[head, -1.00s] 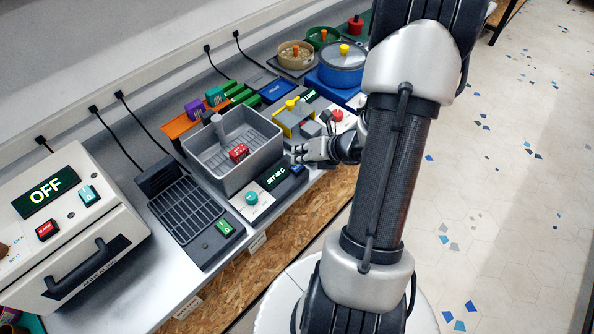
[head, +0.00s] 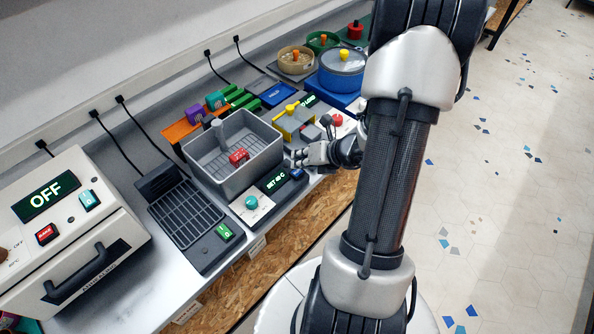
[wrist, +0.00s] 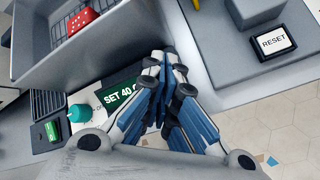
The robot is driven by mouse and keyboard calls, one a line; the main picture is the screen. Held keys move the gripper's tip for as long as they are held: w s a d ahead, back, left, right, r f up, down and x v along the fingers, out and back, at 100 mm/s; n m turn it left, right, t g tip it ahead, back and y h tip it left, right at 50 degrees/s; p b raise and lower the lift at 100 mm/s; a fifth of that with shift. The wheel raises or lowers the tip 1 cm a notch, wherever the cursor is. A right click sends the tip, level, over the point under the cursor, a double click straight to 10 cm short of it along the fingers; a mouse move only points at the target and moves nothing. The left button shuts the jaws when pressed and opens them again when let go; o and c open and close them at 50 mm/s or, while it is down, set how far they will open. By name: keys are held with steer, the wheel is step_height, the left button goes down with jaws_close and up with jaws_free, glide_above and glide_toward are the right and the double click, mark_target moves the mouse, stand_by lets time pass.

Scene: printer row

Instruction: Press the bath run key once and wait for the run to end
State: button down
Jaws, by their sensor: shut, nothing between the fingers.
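The bath is a grey open basin (head: 190,158) with a red block (head: 239,157) inside; the block also shows in the wrist view (wrist: 82,20). On its front panel are a teal knob (head: 251,202) and a dark display (head: 275,181). In the wrist view the display (wrist: 122,95) reads "SET 40 C". A small blue key (head: 297,173) sits at the display's right end. My gripper (head: 297,158) is shut and empty, close above that key. In the wrist view my fingertips (wrist: 168,62) cover the panel right of the display, hiding the key; contact cannot be told.
A white box reading "OFF" (head: 45,196) stands at left, beside a black rack (head: 186,212) with a green switch. Right of the bath is a unit with a yellow part (head: 292,122) and a RESET key (wrist: 273,41). Pots stand at the back. The floor at right is clear.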

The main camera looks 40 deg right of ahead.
mark_target(300, 170)
stand_by(0.3)
steer(key=shift+f+b, duration=0.45)
steer(key=shift+f+b, duration=0.3)
steer(key=shift+f, duration=0.05)
stand_by(0.5)
steer(key=shift+r, duration=0.1)
steer(key=shift+r+p, duration=0.7)
steer(key=shift+r, duration=0.1)
step_height(300, 170, up, 5)
steer(key=p, duration=0.4)
steer(key=shift+p, duration=0.3)
stand_by(0.4)
